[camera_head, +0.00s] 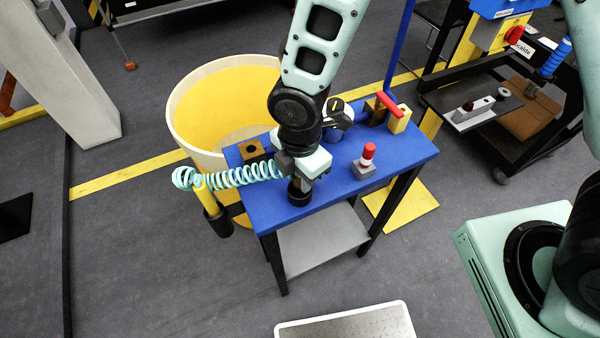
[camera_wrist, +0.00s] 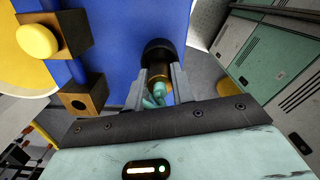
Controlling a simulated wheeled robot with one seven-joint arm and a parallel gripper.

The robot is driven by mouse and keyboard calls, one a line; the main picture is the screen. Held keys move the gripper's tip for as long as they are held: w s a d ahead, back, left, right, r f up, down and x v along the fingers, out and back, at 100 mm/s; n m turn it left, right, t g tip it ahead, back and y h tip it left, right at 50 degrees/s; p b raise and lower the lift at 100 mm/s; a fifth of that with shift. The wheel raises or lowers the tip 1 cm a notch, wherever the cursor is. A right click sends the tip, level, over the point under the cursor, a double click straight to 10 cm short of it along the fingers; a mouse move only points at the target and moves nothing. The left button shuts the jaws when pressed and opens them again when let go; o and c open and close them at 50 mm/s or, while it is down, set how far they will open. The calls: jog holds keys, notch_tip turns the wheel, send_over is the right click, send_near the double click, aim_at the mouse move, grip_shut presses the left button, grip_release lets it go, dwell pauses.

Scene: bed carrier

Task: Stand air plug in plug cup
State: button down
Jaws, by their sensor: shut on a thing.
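My gripper (camera_head: 299,178) is low over the front of the blue table, pointing down. In the wrist view my gripper (camera_wrist: 158,80) has its fingers shut on the air plug (camera_wrist: 158,72), whose brass body shows between them. The teal coiled hose (camera_head: 240,176) runs from the gripper off the table's left side. A black round cup (camera_head: 299,194), which looks like the plug cup, is directly below the fingers. In the wrist view the cup (camera_wrist: 160,47) is just beyond the plug. I cannot tell whether the plug's tip is inside it. The plug is hidden in the head view.
On the blue table (camera_head: 405,150) are a holed wooden block (camera_head: 252,151), a red-topped piece on a grey base (camera_head: 366,160) and a yellow block with a red handle (camera_head: 397,117). A large yellow bin (camera_head: 190,115) stands behind left. A dark cart (camera_head: 500,110) is at right.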

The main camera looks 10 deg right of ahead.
jog(key=shift+f+b, duration=0.55)
jog(key=shift+f, duration=0.35)
dwell(1.0)
jog(key=c, duration=1.1)
grip_release()
notch_tip(320, 180, up, 18)
jog(key=shift+f, duration=0.25)
jog(key=s+d+m, duration=0.2)
jog(key=s+m, duration=0.1)
jog(key=m, duration=0.2)
jog(key=s+d+m+b, duration=0.1)
jog(key=s+d+m, duration=0.2)
jog(key=m, duration=0.3)
jog(key=s+d+m, duration=0.3)
jog(key=s+m, duration=0.2)
jog(key=shift+s+r+m+y+b, duration=0.15)
jog(key=shift+m+y+b, duration=0.15)
